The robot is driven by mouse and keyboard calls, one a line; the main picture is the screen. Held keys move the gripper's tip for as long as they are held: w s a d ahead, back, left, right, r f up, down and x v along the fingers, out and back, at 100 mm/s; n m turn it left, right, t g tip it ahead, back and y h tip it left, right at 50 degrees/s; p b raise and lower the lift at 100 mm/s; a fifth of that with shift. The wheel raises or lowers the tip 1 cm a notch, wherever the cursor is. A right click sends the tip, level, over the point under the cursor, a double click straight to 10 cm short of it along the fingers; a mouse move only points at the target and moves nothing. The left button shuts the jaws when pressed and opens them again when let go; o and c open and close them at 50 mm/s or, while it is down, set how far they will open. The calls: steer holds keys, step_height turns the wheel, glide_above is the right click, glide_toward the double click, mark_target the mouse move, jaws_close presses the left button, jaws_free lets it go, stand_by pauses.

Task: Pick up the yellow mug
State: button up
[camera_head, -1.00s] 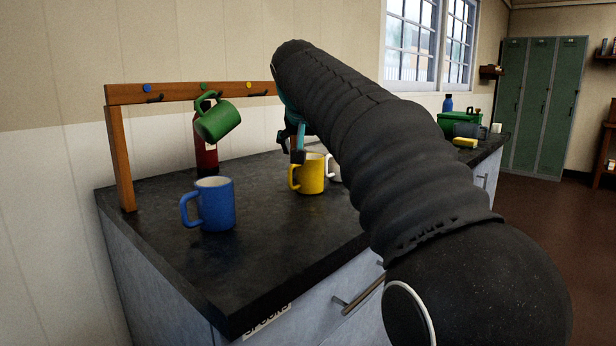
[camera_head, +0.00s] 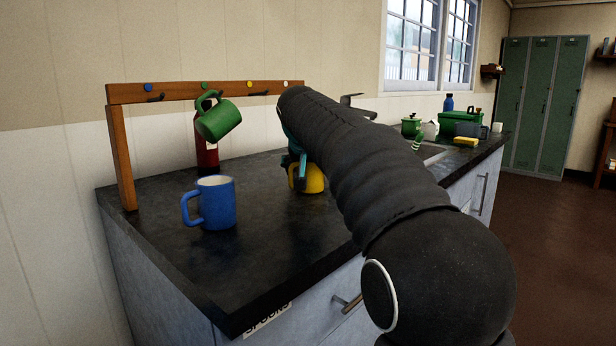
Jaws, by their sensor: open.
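The yellow mug (camera_head: 314,181) stands upright on the dark counter, to the right of the blue mug. My gripper (camera_head: 300,176) is at the mug's top left, near its handle, and hides much of its rim. My gripper is open. I cannot tell whether a finger is inside the mug or only in front of it. My black arm covers the area right of the mug.
A blue mug (camera_head: 216,204) stands at the front left of the counter (camera_head: 265,255). A green mug (camera_head: 219,121) hangs tilted from the wooden peg rail (camera_head: 180,91). A red bottle (camera_head: 205,148) stands behind. A green box (camera_head: 460,123) and yellow sponge (camera_head: 466,141) are far right.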

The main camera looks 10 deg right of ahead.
steer(key=shift+c, duration=0.3)
steer(key=c, duration=1.4)
steer(key=shift+r, duration=0.2)
steer(key=shift+r, duration=0.6)
step_height(320, 180, up, 2)
steer(key=shift+r, duration=0.2)
steer(key=s+d+r, duration=0.3)
steer(key=d+r, duration=0.4)
steer(key=d, duration=0.4)
steer(key=shift+s, duration=0.15)
